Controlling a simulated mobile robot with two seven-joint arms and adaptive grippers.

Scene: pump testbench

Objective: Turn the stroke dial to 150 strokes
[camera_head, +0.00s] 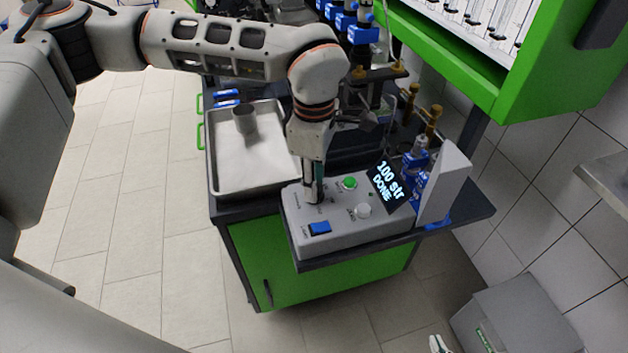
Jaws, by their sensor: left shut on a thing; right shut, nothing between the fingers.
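A grey control box (350,228) stands on the front ledge of the bench. Its black display (388,187) reads "100 str" and "DONE". My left gripper (312,198) points down at the left part of the panel and is shut on the stroke dial, which its fingers and wrist hide almost wholly. The dial's pointer and scale cannot be read. A green button (349,183), a white knob (362,211) and a blue rocker switch (320,228) are beside it. My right gripper (438,344) shows only its shut, empty fingertips at the bottom edge.
A metal tray (222,185) with a grey cup (245,124) is left of the box. Brass fittings (432,122) and blue valves rise behind. A green cabinet (480,85) overhangs the right rear. A grey bin (520,315) stands at lower right.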

